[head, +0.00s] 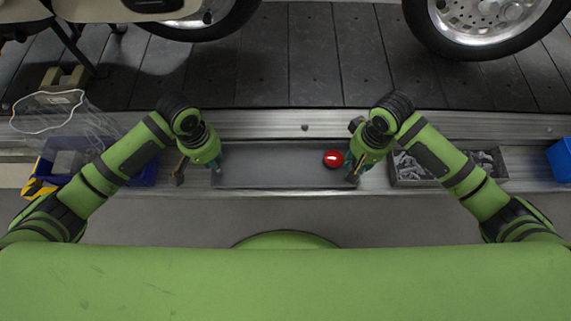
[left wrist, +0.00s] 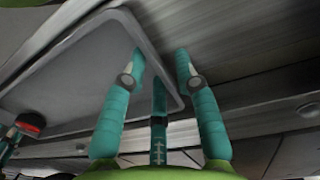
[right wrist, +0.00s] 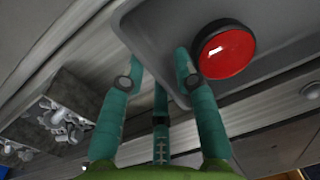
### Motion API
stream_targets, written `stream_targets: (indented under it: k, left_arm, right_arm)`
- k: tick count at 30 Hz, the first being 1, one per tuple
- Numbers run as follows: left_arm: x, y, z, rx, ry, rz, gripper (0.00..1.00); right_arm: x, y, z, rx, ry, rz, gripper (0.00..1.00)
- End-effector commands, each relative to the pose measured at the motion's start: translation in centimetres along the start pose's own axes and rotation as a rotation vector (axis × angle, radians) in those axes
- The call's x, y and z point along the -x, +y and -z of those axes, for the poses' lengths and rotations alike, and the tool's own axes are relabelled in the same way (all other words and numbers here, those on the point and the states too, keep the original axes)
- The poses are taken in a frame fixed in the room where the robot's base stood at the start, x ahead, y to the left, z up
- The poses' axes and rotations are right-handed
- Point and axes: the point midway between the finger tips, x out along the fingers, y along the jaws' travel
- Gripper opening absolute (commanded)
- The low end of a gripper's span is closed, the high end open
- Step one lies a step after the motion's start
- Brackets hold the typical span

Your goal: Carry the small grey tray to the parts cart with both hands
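The small grey tray (head: 270,165) lies level on the metal ledge beside the slat conveyor. A round red object (head: 333,159) sits inside its right end. My left gripper (head: 216,168) is at the tray's left end. In the left wrist view its fingers (left wrist: 160,62) are apart, with the tray rim (left wrist: 160,62) running between them. My right gripper (head: 350,171) is at the right end. In the right wrist view its fingers (right wrist: 160,62) are apart around the rim, close to the red object (right wrist: 224,50). I cannot tell whether either touches the rim. The parts cart is not identifiable.
A grey bin of metal parts (head: 410,168) stands just right of the tray. A blue bin (head: 62,160) is at the left and another blue bin (head: 562,160) at the right edge. Vehicle wheels (head: 487,20) stand on the dark slats (head: 310,60) beyond.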

Motion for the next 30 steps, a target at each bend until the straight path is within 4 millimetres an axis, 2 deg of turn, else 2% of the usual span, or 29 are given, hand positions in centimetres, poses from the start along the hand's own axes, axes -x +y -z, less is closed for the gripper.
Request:
stream_targets:
  k: [6,8,9,23,30]
  left_arm:
    - [0.0,0.0,0.0,-0.001,0.000,0.000,0.30]
    - [0.0,0.0,0.0,-0.001,0.000,0.000,0.06]
    - [0.0,0.0,0.0,-0.001,0.000,0.000,0.00]
    - [0.3,0.1,0.0,-0.001,0.001,-0.001,0.00]
    - [2.2,0.2,0.0,-0.001,0.001,-0.001,0.00]
  right_arm:
    - [0.0,0.0,0.0,0.000,0.000,0.000,0.30]
    - [0.0,0.0,0.0,0.000,0.000,0.000,0.06]
    - [0.0,0.0,0.0,0.000,0.000,0.000,0.00]
    - [0.3,0.0,0.1,0.000,0.002,0.001,0.00]
    - [2.2,-0.2,0.1,0.000,0.002,0.001,0.00]
